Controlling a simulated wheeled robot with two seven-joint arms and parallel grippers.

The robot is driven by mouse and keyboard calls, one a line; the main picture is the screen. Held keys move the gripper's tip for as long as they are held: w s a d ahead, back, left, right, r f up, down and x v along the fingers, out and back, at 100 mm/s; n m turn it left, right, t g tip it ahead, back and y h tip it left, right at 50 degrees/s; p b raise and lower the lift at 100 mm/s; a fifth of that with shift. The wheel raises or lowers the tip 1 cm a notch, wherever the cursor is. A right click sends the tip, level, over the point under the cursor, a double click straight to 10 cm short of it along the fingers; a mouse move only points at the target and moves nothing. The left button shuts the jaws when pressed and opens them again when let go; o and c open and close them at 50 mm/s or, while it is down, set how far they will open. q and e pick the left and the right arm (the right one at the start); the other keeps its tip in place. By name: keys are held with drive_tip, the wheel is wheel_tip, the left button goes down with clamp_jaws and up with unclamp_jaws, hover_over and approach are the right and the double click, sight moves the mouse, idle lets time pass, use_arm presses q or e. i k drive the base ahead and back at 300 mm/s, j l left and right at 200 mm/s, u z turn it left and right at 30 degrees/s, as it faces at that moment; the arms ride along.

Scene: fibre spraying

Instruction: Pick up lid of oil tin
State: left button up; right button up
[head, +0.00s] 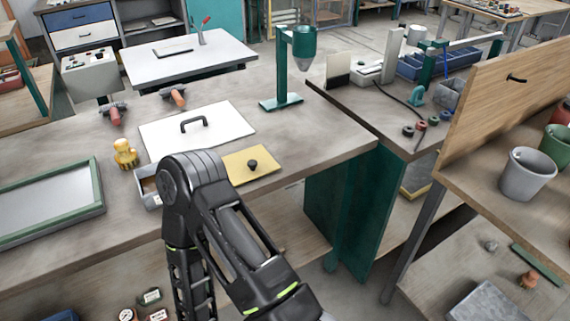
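A flat yellow plate with a round black knob (238,159) lies on the near workbench; it looks like a lid, but I cannot tell for sure that it belongs to the oil tin. To its left a small grey metal box (146,182) with an open top stands on the bench, partly hidden behind my black arm; it may be the tin. The arm bends in front of the plate's left side and runs down to the bottom edge. Neither of my grippers shows in the head view.
A white board with a black handle (219,131) lies behind the plate. A green stand (292,65) stands at the back. The bench (325,140) is clear right of the plate.

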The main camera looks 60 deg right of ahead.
sight(244, 166)
drive_tip(key=z, duration=1.85)
drive_tip(key=i+j, duration=0.35)
drive_tip(key=i, duration=0.15)
